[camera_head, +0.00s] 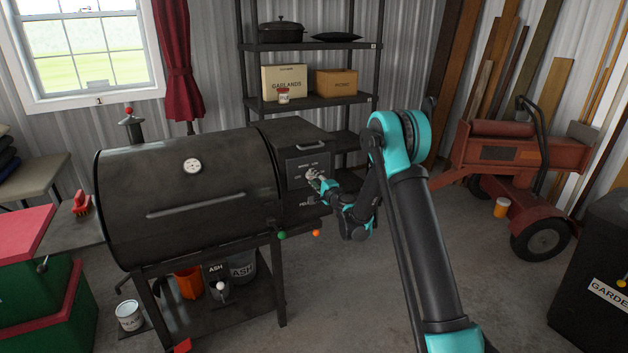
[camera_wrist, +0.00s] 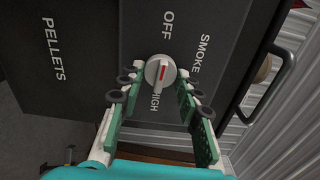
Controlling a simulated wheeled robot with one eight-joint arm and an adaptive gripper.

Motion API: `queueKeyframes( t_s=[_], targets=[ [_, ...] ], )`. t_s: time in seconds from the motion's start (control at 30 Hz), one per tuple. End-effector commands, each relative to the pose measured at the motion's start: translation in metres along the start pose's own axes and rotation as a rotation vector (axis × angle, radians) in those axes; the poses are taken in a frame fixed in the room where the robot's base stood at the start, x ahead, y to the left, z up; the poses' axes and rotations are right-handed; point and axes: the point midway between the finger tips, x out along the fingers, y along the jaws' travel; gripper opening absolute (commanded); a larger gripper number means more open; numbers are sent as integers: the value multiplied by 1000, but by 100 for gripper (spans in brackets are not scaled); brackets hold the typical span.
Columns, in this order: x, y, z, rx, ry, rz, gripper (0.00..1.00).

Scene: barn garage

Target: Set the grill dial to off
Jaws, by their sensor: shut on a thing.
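The grill dial (camera_wrist: 158,71) is a round, pale knob with a red mark, on the dark panel (camera_head: 306,163) at the grill's right end. In the wrist view, OFF is printed above the dial, SMOKE to its right and HIGH below it. The red mark runs roughly along the line between OFF and HIGH; I cannot tell surely which end points. My gripper (camera_wrist: 158,82) is shut on the dial, with one finger on each side. In the head view my gripper (camera_head: 318,181) is at the panel and largely covers the dial.
The black barrel grill (camera_head: 190,215) stands left of my arm. A shelf rack (camera_head: 310,104) stands behind, and a red machine (camera_head: 500,155) is at the right. The panel marked PELLETS (camera_wrist: 60,60) adjoins the dial panel. Concrete floor is open right of the grill.

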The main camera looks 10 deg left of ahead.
Motion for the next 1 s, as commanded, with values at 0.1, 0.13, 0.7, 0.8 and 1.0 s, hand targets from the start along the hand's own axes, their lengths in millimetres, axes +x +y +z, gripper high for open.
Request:
queueKeyframes(
  t_s=[0.1,0.13,0.7,0.8,1.0],
  targets=[
    [-1,1,1,-41,-2,0,5],
    [-1,1,1,-50,-2,0,5],
    [-1,1,1,-87,-2,0,5],
    [-1,1,1,-86,-2,0,42],
    [-1,0,1,-85,-1,0,54]
  ],
)
